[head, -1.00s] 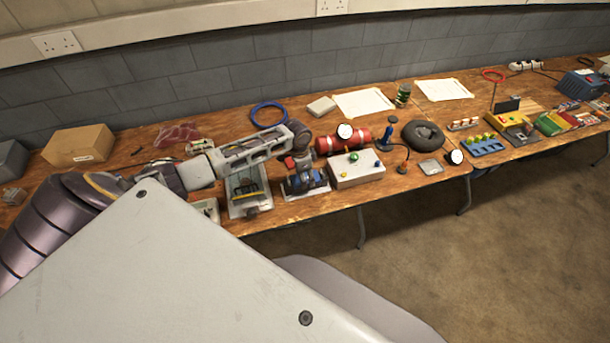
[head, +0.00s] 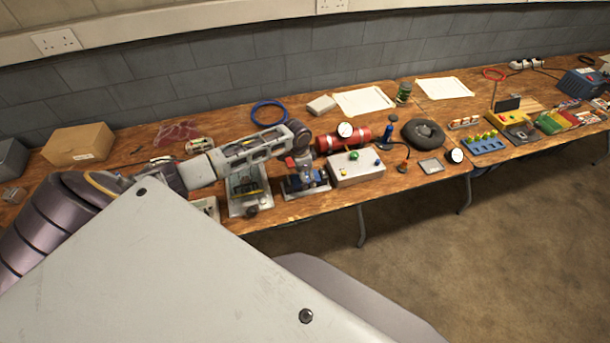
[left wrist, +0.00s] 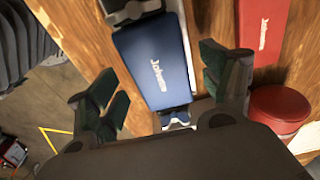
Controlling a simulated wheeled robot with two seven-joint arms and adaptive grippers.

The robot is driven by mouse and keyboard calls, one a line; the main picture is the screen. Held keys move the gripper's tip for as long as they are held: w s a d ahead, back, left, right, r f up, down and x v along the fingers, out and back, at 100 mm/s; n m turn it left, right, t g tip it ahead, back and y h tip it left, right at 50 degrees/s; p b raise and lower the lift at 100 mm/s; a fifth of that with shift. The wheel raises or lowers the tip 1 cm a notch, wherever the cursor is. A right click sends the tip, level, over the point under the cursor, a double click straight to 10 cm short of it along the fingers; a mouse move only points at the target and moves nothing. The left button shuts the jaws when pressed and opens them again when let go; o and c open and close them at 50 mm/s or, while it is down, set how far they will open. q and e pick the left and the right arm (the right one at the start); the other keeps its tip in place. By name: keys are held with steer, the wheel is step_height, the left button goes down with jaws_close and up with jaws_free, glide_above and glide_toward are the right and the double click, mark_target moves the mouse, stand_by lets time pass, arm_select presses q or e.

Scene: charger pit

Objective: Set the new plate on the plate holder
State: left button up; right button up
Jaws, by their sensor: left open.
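My left gripper (head: 304,174) hangs over a blue item on a pale base (head: 313,190) at the table's front edge. In the left wrist view my left gripper (left wrist: 161,78) is open, with one dark green finger on each side of a blue block (left wrist: 158,70) with white lettering. I see no grip on the block. A framed stand (head: 250,205) with a yellow and green part stands to the left, partly under my arm. I cannot tell which thing is the new plate or the plate holder. My right gripper is not in view.
A grey box with coloured buttons (head: 356,170) is just right of the gripper. A red cylinder (head: 363,136) with a gauge lies behind. In the left wrist view a red box (left wrist: 263,30) and red round part (left wrist: 280,106) are right of the block. Floor right of the table is clear.

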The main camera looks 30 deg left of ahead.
arm_select(q)
steer(key=shift+r, duration=0.15)
step_height(320, 180, up, 12)
steer(key=s+a, duration=0.1)
stand_by(0.6)
steer(key=shift+f, duration=0.2)
stand_by(0.4)
